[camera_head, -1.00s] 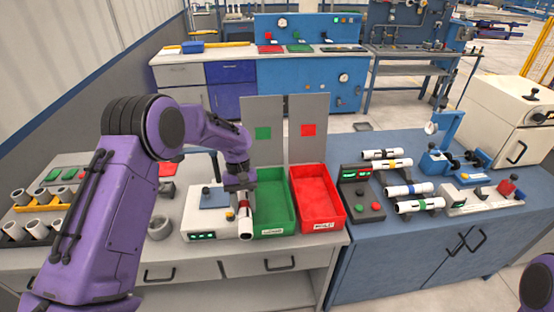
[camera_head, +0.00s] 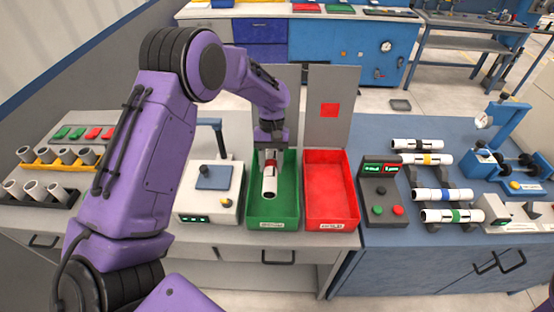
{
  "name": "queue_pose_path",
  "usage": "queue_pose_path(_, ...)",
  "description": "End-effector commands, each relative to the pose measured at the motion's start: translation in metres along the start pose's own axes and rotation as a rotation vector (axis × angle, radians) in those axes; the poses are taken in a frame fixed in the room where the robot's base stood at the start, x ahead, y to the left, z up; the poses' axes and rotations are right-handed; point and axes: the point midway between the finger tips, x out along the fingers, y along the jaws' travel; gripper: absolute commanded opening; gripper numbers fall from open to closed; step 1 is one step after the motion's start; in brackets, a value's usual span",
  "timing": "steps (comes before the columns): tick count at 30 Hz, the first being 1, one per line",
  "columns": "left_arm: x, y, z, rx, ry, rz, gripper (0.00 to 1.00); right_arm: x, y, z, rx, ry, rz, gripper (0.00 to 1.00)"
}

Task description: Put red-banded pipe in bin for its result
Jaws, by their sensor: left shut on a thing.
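The red-banded pipe (camera_head: 269,185) is white with a red band near its top and a dark open lower end. My left gripper (camera_head: 270,160) is shut on it from above. The pipe is tilted, in front of the green bin's (camera_head: 286,210) interior. I cannot tell how high it is above the floor of the bin. The red bin (camera_head: 331,191) stands just to the right and looks empty. Both bins have white front labels, too small to read surely. My right gripper is out of view.
A white test device (camera_head: 225,207) with green readouts stands left of the green bin. Right of the red bin are a dark control box (camera_head: 379,188) with lit displays and several banded pipes on holders (camera_head: 453,215). Upright panels stand behind the bins.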

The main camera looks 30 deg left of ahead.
Motion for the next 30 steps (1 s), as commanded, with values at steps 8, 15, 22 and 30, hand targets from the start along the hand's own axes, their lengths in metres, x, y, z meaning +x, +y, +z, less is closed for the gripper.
queue_pose_path(8, 0.028, 0.007, -0.025, -0.008, -0.018, -0.009, 0.09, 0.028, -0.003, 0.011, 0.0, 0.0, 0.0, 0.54)
queue_pose_path(15, 0.054, 0.008, -0.037, -0.008, -0.018, -0.008, 0.09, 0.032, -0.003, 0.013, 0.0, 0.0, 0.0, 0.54)
queue_pose_path(22, 0.066, 0.008, -0.042, -0.008, -0.018, -0.009, 0.09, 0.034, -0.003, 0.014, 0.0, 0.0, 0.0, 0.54)
queue_pose_path(30, 0.065, 0.008, -0.042, -0.008, -0.017, -0.008, 0.09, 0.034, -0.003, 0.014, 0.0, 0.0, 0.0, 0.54)
